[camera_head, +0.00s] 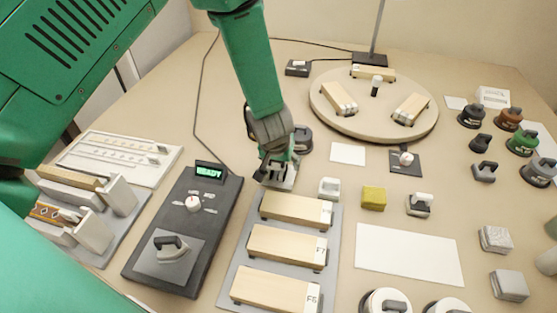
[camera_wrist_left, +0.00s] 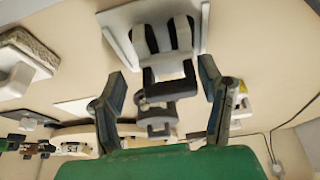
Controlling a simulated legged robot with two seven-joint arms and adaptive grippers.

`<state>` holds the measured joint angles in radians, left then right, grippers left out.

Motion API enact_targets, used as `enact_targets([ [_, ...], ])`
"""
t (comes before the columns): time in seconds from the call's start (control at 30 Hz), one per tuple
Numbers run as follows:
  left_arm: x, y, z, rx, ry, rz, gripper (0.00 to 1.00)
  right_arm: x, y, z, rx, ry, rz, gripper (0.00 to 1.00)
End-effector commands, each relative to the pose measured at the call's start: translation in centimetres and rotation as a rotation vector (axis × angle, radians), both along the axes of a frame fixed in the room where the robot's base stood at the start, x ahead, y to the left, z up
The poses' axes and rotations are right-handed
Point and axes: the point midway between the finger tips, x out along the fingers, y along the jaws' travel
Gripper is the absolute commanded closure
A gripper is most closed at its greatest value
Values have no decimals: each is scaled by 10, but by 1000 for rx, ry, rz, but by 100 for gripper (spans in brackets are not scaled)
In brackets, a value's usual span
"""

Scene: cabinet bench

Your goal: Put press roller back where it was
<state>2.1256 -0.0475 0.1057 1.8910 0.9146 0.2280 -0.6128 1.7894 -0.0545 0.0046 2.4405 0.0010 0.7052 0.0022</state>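My left gripper (camera_head: 276,160) points down at the far end of the grey tray with labelled wooden blocks. It is over a dark-handled tool on a pale plate (camera_head: 286,183), mostly hidden by the gripper in the head view. In the left wrist view, the left gripper (camera_wrist_left: 163,82) is open, its fingers on either side of the tool's dark handle (camera_wrist_left: 168,88), with gaps visible. The tool's pale plate (camera_wrist_left: 118,22) shows behind the handle. I cannot tell for sure whether this is the press roller. My right gripper is not in view.
The grey tray (camera_head: 233,273) holds several wooden blocks. Left of it is a dark console (camera_head: 148,273) reading READY. A round turntable (camera_head: 372,121) with blocks stands at the back. A small white item (camera_head: 330,187) and a yellow block (camera_head: 373,198) are close on the right.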

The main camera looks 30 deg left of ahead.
Motion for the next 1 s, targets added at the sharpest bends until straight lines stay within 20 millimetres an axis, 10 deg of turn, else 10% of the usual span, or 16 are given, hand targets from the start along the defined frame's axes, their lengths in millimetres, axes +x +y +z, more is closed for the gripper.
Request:
enact_targets([
  [1.0,-43,-7,124,-4,-2,1,38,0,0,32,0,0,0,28],
])
